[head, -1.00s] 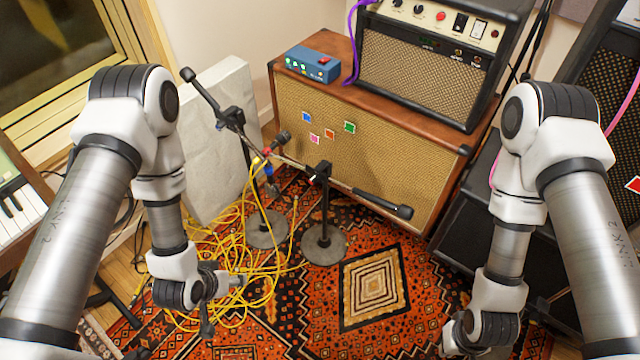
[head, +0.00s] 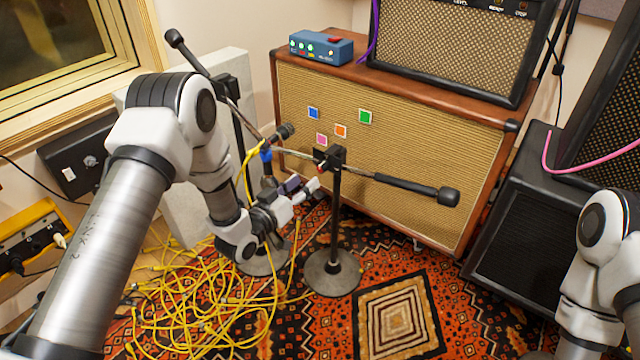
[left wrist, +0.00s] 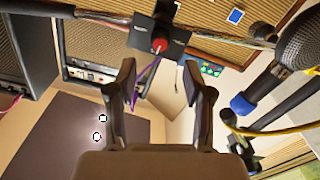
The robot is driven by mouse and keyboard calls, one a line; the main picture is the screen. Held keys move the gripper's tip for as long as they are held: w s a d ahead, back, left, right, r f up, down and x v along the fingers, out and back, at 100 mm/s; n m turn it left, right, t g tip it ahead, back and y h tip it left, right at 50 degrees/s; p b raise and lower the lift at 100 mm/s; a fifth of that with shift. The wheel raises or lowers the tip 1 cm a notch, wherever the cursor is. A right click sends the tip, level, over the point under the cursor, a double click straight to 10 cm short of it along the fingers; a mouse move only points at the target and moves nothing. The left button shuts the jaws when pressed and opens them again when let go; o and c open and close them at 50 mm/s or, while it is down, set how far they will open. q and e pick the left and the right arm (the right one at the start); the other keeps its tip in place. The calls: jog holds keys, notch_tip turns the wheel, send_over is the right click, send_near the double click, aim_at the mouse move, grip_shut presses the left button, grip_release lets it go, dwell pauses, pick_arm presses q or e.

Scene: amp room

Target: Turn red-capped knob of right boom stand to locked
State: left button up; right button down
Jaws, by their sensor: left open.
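The right boom stand (head: 335,215) stands upright on a round base, its boom sloping down right to a dark counterweight. Its clamp (head: 331,157) is at the pole top. The red-capped knob (left wrist: 158,46) shows in the left wrist view, with dark wings out to both sides; in the head view it is too small to read. My left gripper (head: 305,189) is open and empty, just left of and below the clamp. In the left wrist view its fingertips (left wrist: 161,68) point toward the knob, which lies beyond and between them, apparently untouched. My right gripper is out of view.
The left boom stand (head: 229,88) with a microphone (head: 283,131) and blue clip stands close behind my left arm. Yellow cables (head: 190,310) tangle on the rug. A speaker cabinet (head: 400,140) stands behind the stands. The rug right of the base is clear.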

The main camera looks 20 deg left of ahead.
aim_at(320, 169)
pick_arm(q)
jog(key=b+x, duration=0.1)
jog(key=x, duration=0.5)
jog(key=shift+f+b, duration=0.1)
jog(key=shift+b, duration=0.25)
jog(key=shift+w, duration=0.15)
grip_shut()
